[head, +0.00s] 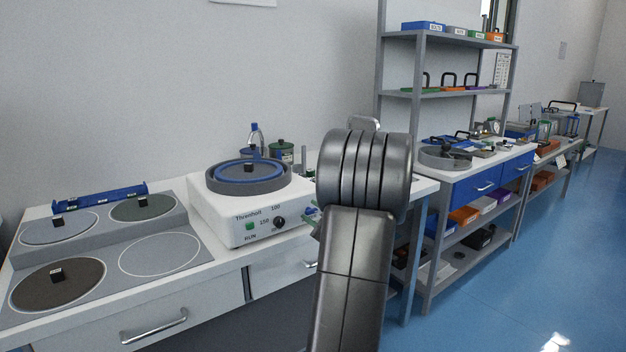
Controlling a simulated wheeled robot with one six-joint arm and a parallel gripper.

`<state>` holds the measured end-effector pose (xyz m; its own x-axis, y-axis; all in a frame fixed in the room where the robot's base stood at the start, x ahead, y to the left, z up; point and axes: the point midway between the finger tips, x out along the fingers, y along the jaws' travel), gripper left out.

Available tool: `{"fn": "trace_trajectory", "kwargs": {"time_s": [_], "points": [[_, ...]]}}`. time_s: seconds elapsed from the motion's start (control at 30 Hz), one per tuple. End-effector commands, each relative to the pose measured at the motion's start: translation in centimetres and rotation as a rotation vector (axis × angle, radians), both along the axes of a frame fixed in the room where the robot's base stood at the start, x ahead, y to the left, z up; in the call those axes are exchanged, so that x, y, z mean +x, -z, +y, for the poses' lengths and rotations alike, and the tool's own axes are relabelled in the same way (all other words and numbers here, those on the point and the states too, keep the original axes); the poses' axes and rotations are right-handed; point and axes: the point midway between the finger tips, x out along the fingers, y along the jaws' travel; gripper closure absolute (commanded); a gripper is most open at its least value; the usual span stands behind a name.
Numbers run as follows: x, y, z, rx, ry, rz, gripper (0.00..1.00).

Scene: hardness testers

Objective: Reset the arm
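My arm (352,235) rises from the bottom edge in the middle of the head view. A dark grey link leads up to a thick ribbed joint (364,172). The joint stands in front of the right end of the white bench. My gripper cannot be made out; the arm hides what lies behind it. Whether it holds anything does not show.
A white grinding machine (250,222) with a round blue-grey top stands left of my arm. Four round discs lie on the grey board (95,245) at far left. A shelf rack (447,92) and blue-drawer bench (485,183) stand right. Blue floor (520,290) is clear at right.

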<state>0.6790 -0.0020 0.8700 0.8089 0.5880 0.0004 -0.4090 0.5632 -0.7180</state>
Motion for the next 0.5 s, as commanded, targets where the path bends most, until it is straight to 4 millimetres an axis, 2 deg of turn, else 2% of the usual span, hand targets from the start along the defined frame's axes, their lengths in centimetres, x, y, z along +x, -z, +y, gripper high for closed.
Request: {"fn": "trace_trajectory", "kwargs": {"time_s": [0.03, 0.5], "points": [[0.02, -0.46, -0.05, 0.019, 0.001, 0.015, 0.66], [0.16, -0.63, -0.23, 0.203, 0.001, 0.149, 0.66]]}}
